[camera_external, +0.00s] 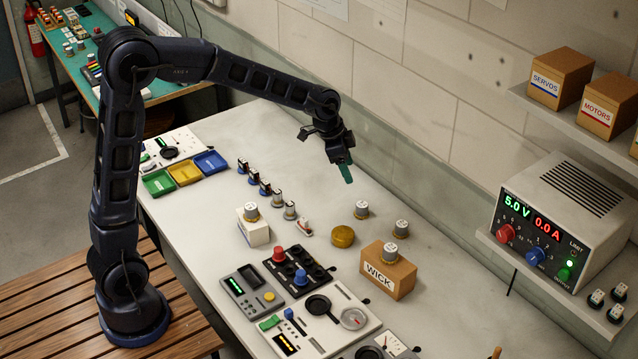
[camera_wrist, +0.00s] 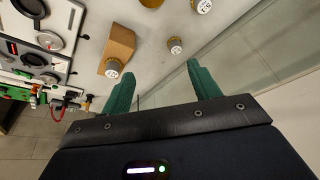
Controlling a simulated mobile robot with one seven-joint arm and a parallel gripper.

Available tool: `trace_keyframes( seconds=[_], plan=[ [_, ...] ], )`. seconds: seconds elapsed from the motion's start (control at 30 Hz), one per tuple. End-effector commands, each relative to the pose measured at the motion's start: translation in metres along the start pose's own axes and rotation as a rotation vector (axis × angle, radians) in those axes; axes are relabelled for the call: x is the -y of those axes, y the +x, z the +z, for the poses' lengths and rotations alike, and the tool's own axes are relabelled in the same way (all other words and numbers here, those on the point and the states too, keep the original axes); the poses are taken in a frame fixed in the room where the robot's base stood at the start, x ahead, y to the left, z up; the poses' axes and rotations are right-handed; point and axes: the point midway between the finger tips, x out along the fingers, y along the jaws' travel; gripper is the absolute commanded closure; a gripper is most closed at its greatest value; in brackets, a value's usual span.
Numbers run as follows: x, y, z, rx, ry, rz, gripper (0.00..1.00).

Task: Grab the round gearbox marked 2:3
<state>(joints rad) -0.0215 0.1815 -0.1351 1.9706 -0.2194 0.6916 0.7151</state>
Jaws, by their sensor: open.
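Several short round gearboxes with brass-coloured bases and pale, marked tops are on the bench; the marks are too small to read surely, so I cannot tell which is 2:3. One gearbox (camera_external: 361,209) stands near the wall, and another (camera_external: 401,228) is right of it, also in the wrist view (camera_wrist: 175,46). One gearbox (camera_external: 390,253) sits on the cardboard WICK box (camera_external: 400,283). Another (camera_external: 250,211) sits on a white block (camera_external: 254,233). My gripper (camera_external: 347,176) is open and empty, above the bench and apart from them all. Its green fingers show in the wrist view (camera_wrist: 158,74).
A yellow disc (camera_external: 343,236) lies near the gearboxes. Instrument panels (camera_external: 295,272) fill the front. A power supply (camera_external: 560,225) stands on the right shelf (camera_external: 520,255). The wall (camera_external: 420,95) runs behind. Bare bench lies below my gripper.

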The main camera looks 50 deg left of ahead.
Motion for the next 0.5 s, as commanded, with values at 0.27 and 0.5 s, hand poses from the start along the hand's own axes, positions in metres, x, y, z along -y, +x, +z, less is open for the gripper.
trace_keyframes(
  seconds=[0.27, 0.5],
  plan=[
    [0.025, 0.086, -0.041, -0.014, 0.095, 0.054, 0.39],
    [0.039, 0.153, -0.064, -0.034, 0.164, 0.089, 0.39]
  ],
)
